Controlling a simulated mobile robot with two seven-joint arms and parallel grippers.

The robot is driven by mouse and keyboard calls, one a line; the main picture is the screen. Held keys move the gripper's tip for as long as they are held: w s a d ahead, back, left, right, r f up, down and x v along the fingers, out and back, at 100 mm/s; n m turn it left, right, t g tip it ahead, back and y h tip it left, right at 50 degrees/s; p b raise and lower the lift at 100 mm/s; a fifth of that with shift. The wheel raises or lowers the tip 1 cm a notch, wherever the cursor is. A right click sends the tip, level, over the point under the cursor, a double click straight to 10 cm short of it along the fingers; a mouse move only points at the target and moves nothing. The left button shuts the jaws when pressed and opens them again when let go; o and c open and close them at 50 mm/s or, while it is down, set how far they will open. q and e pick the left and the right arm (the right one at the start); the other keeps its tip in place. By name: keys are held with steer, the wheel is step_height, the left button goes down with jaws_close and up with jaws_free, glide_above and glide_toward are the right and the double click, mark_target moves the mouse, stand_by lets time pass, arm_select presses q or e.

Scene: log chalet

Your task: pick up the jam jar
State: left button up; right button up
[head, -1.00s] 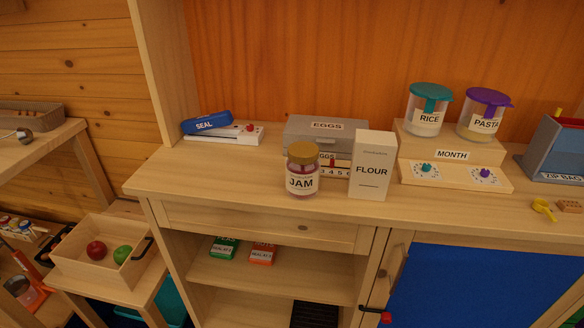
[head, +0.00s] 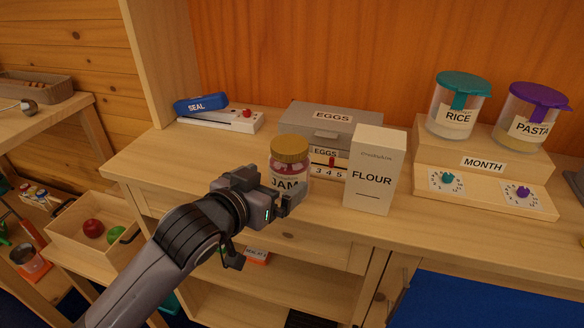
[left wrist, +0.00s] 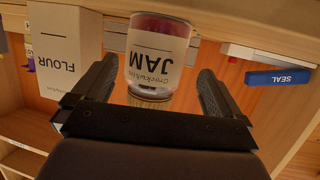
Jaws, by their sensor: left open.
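The jam jar (head: 290,155) stands upright on the counter, with red contents, a gold lid and a white JAM label. My left gripper (head: 268,197) is in front of it in the head view and hides its lower part. In the left wrist view, which is upside down, the jar (left wrist: 158,55) shows between the two spread fingers of the left gripper (left wrist: 155,92). The fingers are open and a gap shows on each side of the jar; I cannot tell how deep it sits between them. My right gripper is not in view.
The FLOUR box (head: 375,170) stands close right of the jar. The EGGS box (head: 318,128) is behind it. The blue SEAL device (head: 203,103) lies at back left. RICE (head: 458,105) and PASTA (head: 530,115) jars stand on the MONTH stand at right. Counter left of the jar is clear.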

arm_select(q)
steer(key=shift+d+x, duration=0.15)
steer(key=shift+x, duration=1.4)
steer(key=shift+d+x, duration=0.15)
steer(key=shift+x, duration=1.35)
steer(key=shift+s, duration=0.15)
steer(key=c, duration=1.3)
steer(key=shift+r, duration=0.1)
steer(key=shift+c, duration=0.2)
